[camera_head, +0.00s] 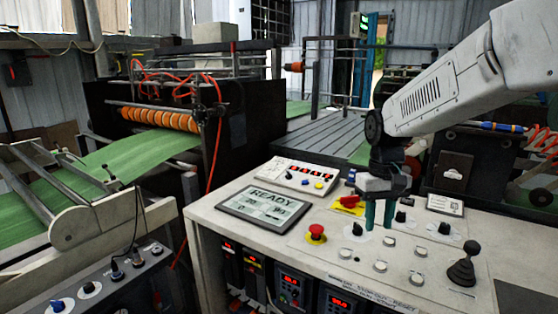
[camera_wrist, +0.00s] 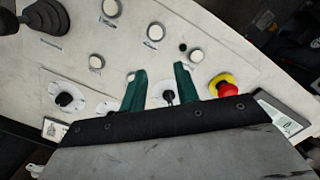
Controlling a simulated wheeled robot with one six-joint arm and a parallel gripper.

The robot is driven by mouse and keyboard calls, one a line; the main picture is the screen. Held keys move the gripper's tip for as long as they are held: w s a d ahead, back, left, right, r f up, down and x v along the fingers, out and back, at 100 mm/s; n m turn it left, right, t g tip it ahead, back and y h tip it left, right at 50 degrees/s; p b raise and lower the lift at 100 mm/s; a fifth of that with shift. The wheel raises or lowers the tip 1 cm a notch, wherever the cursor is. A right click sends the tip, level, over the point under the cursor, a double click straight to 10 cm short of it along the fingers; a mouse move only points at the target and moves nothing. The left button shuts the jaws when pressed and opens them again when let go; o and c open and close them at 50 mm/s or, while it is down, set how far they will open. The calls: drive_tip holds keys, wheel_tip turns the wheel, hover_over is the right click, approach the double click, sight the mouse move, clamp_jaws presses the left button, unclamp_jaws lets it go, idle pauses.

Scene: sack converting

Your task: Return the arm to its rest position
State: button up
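My arm (camera_head: 460,70) reaches in from the right in the head view, its wrist bent down over the control desk (camera_head: 240,235). My gripper (camera_head: 379,224) points downward with its two green fingers just above the panel. In the wrist view the fingers of my gripper (camera_wrist: 160,69) stand apart with nothing held between them. A small black switch (camera_wrist: 168,97) shows in the gap. I cannot tell whether the fingertips touch the panel.
A red emergency button (camera_head: 316,233), a black joystick (camera_head: 463,264) and several white buttons (camera_head: 380,266) surround the gripper. A tilted screen (camera_head: 264,209) reads READY. Machinery with orange rollers (camera_head: 160,119) and green sheet (camera_head: 130,158) stands behind left. Open air lies above the desk.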

drive_tip(key=s+d+r+t, duration=0.1)
drive_tip(key=s, duration=1.3)
drive_tip(key=s+d+r+m+t, duration=0.1)
drive_tip(key=s+r, duration=0.1)
drive_tip(key=s, duration=1.2)
drive_tip(key=shift+d+r+m, duration=0.2)
drive_tip(key=shift+m, duration=0.1)
